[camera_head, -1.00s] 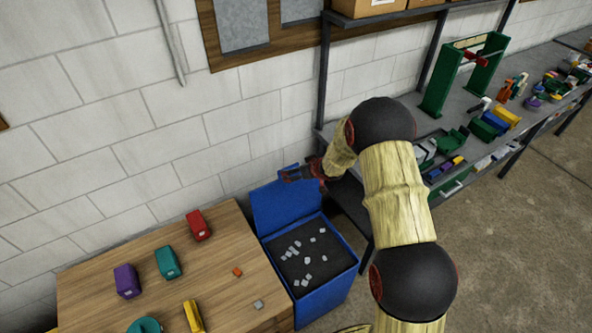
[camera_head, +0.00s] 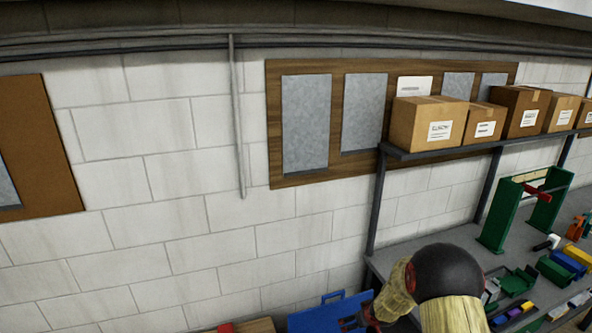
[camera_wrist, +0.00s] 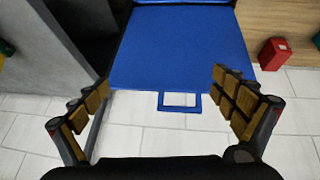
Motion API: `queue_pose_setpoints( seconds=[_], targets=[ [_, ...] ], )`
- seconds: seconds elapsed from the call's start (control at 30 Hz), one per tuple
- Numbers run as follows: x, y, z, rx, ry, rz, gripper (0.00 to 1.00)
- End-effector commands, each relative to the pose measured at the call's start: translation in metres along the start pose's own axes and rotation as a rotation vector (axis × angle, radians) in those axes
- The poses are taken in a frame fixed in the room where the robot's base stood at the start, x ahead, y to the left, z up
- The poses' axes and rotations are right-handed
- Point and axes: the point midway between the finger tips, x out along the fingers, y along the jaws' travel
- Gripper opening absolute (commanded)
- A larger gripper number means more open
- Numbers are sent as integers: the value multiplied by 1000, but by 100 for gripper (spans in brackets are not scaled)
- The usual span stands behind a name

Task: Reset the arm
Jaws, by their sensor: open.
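My gripper (camera_wrist: 162,108) is open and empty in the wrist view, its padded fingers wide apart. Beyond it is the raised blue lid (camera_wrist: 180,50) of the blue bin, with a loop handle (camera_wrist: 180,102) at its edge, seen between the fingers. Nothing is held. In the head view my gripper (camera_head: 358,320) shows only in part at the bottom edge, in front of the blue lid (camera_head: 318,316). My arm is bent there, with a black joint and tan links.
A grey workbench (camera_head: 415,250) with a green frame (camera_head: 500,215) and several coloured parts stands at the right. Cardboard boxes (camera_head: 428,125) sit on the shelf above. A wooden table top (camera_head: 262,325) shows at the bottom, and a red block (camera_wrist: 273,54) is in the wrist view.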

Motion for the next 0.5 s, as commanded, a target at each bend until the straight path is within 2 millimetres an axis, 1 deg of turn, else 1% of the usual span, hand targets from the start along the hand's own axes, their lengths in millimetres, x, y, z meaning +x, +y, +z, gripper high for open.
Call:
queue_pose_setpoints(
  seconds=[0.03, 0.1, 0.17, 0.2, 0.37, 0.47, 0.5],
  targets=[
    [-6, 3, 16, 6, -49, 19, 97],
    [-20, 9, 36, 18, -120, 49, 97],
    [-36, 13, 50, 29, -177, 73, 97],
    [-48, 15, 60, 37, -214, 88, 97],
    [-96, 15, 89, 76, -325, 126, 97],
    [-130, 10, 105, 104, -382, 139, 97],
    [-146, 6, 112, 117, -403, 142, 97]
  ],
)
